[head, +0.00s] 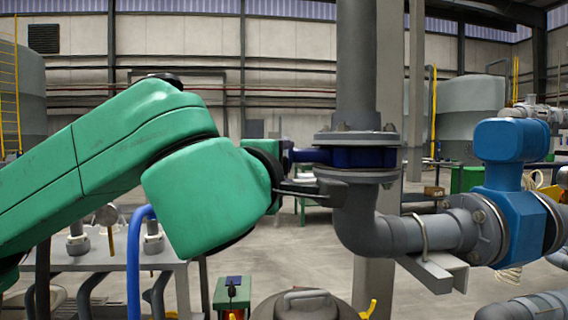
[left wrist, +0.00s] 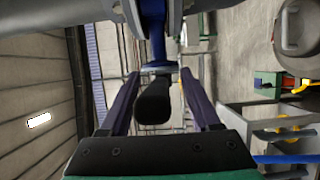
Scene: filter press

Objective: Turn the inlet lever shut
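The inlet lever (left wrist: 156,40) has a blue stem and a thick black grip (left wrist: 153,101). In the left wrist view it points back toward my palm, with its grip between my fingers. In the head view the blue lever (head: 304,155) reaches left from the blue valve body (head: 358,158) clamped between grey pipe flanges. My left gripper (left wrist: 160,74) is open around the grip, with a gap on both sides. In the head view its dark finger (head: 305,188) shows just left of the pipe elbow. My right gripper is not in view.
The grey elbow pipe (head: 362,225) runs right to a blue actuated valve (head: 500,160) on a bracket. A table with pipe fittings (head: 153,240) stands at left. A round lid with a handle (head: 304,304) is low in front. Open floor lies behind.

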